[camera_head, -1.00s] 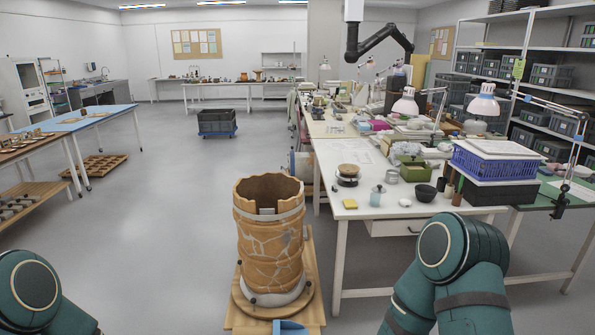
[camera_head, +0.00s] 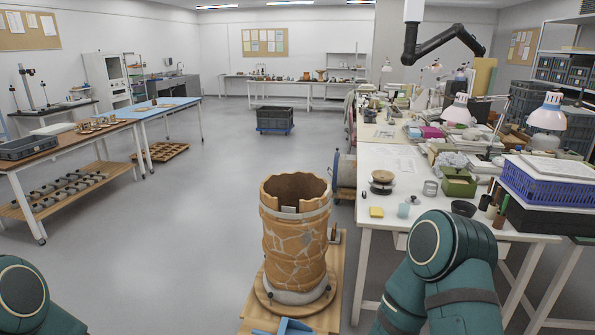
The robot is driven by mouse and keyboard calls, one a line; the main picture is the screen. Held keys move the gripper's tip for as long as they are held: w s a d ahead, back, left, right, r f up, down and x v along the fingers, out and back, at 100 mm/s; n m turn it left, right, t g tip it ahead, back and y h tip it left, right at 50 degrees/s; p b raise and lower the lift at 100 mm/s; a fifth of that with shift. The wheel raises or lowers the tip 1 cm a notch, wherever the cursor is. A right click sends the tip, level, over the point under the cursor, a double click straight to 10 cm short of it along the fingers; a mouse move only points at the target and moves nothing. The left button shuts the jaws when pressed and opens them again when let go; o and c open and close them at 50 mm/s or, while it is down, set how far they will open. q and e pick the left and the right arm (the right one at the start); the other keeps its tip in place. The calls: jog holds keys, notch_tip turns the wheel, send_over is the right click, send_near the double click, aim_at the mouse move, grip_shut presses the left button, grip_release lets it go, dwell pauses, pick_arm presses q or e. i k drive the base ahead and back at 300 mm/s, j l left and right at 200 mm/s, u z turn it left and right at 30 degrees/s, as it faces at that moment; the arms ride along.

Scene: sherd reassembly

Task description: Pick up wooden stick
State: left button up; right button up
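No wooden stick can be clearly made out. A small brown upright piece (camera_head: 335,233) shows just right of the jar, too small to identify. The reassembled clay jar (camera_head: 296,240), orange-brown with pale filled cracks and a broken rim, stands upright on a round wooden disc (camera_head: 262,296) over a wooden board. My two teal arms show at the lower left and lower right edges. Neither gripper is in view.
A white worktable (camera_head: 385,226) on the right holds a yellow sponge (camera_head: 376,212), a tape-like roll (camera_head: 382,182), a green box (camera_head: 457,185) and a blue crate (camera_head: 548,190). A wooden-topped table (camera_head: 60,144) stands at the left. The floor (camera_head: 180,240) between is clear.

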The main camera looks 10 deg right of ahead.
aim_at(495, 202)
jog(key=l+u, duration=0.3)
jog(key=l, duration=0.15)
jog(key=l+u, duration=0.3)
jog(key=l, duration=0.15)
jog(key=l+u, duration=0.45)
jog(key=l, duration=0.45)
jog(key=l+u, duration=0.25)
jog(key=l, duration=0.75)
jog(key=l+z, duration=0.2)
jog(key=l, duration=0.75)
jog(key=l+z, duration=0.15)
jog(key=z, duration=0.3)
jog(key=i+l+z, duration=0.1)
jog(key=z, duration=0.4)
jog(key=i+l+z, duration=0.1)
jog(key=z, duration=0.35)
jog(key=i+l+z, duration=0.1)
jog(key=z, duration=0.4)
jog(key=i+z, duration=0.1)
jog(key=z, duration=0.35)
jog(key=u, duration=1.35)
